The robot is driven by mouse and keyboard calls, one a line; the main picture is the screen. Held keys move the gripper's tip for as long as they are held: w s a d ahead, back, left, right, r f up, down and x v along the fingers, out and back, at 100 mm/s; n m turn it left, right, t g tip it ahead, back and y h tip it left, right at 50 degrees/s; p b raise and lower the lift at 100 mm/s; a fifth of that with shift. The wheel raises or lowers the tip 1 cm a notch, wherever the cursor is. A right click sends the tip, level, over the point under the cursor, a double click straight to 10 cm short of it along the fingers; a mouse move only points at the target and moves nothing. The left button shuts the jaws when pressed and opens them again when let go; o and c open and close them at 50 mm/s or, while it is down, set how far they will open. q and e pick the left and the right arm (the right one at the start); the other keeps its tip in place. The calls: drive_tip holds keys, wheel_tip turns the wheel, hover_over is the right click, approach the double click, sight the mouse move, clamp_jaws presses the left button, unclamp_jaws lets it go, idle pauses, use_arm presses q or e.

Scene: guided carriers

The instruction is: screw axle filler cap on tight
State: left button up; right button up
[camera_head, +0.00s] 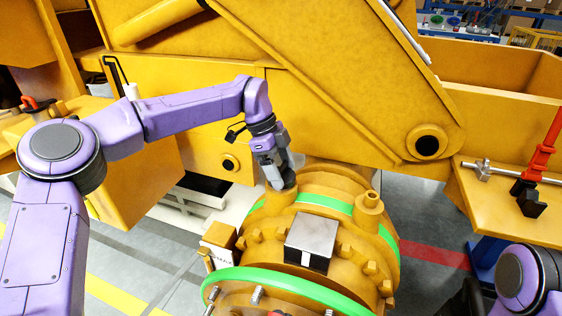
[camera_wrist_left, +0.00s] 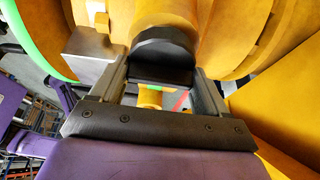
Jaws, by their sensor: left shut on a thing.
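The dark axle filler cap (camera_wrist_left: 165,58) sits at the end of a yellow filler neck (camera_wrist_left: 163,22) in the left wrist view. My left gripper (camera_head: 277,173) reaches down to the top of the yellow axle housing (camera_head: 345,228) in the head view. It is shut on the cap, with one finger on each side of it in the wrist view (camera_wrist_left: 162,82). The cap appears to be against the neck, but I cannot tell how far it is threaded. The fingers largely hide the cap in the head view. My right gripper is not clearly in view.
A grey metal block (camera_head: 311,240) sits on the housing, with a second yellow neck (camera_head: 369,202) to its right. Green bands (camera_head: 290,284) ring the housing. A large yellow beam (camera_head: 330,75) crosses behind. A yellow bench (camera_head: 510,200) with a red tool (camera_head: 541,150) stands right.

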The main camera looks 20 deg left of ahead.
use_arm(q)
drive_tip(key=o, duration=1.1)
drive_tip(key=shift+a+r, duration=0.1)
drive_tip(key=shift+w+a+r+b, duration=0.1)
drive_tip(key=shift+a+r+b, duration=0.05)
drive_tip(key=shift+r+b, duration=0.2)
drive_tip(key=b+v, duration=0.1)
drive_tip(key=v, duration=0.8)
drive_tip(key=shift+a+r, duration=0.1)
drive_tip(key=shift+r, duration=0.2)
